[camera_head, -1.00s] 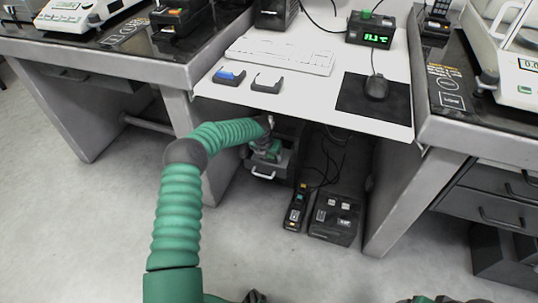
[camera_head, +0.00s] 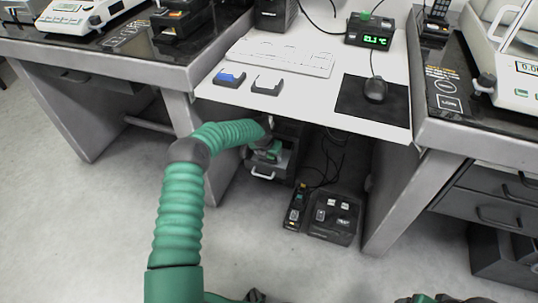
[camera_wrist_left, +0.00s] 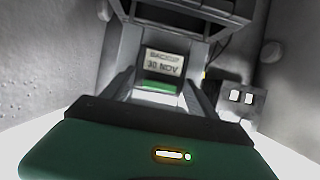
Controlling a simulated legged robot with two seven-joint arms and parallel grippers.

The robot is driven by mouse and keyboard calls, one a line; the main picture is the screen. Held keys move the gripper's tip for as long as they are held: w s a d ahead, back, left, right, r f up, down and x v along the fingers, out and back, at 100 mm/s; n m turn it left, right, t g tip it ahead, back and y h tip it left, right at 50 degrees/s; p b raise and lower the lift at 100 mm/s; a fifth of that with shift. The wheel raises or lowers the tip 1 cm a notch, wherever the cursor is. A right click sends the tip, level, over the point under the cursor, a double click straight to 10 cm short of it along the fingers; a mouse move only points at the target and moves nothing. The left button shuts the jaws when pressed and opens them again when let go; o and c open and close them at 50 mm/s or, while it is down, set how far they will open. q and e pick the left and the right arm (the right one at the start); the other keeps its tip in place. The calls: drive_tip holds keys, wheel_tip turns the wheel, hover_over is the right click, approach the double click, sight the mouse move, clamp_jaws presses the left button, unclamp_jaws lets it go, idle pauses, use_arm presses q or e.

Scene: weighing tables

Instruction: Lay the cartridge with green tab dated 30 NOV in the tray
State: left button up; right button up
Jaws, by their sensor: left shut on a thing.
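In the head view my left gripper (camera_head: 268,153) is under the middle desk, over a grey pull-out tray (camera_head: 263,174) with a pale handle. The cartridge cannot be made out in the head view. Whether it touches the tray is unclear. My right gripper is not in view.
The white desk top (camera_head: 310,104) is just above my left arm. A dark box (camera_head: 335,219) with several small items and a handheld device (camera_head: 296,207) lie on the floor to the right. A blue-topped item (camera_head: 229,78) is on the desk. Open floor lies in front.

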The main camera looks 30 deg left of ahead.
use_arm(q)
drive_tip(key=shift+f, duration=0.4)
idle(0.8)
drive_tip(key=o, duration=1.6)
drive_tip(key=shift+o, duration=0.9)
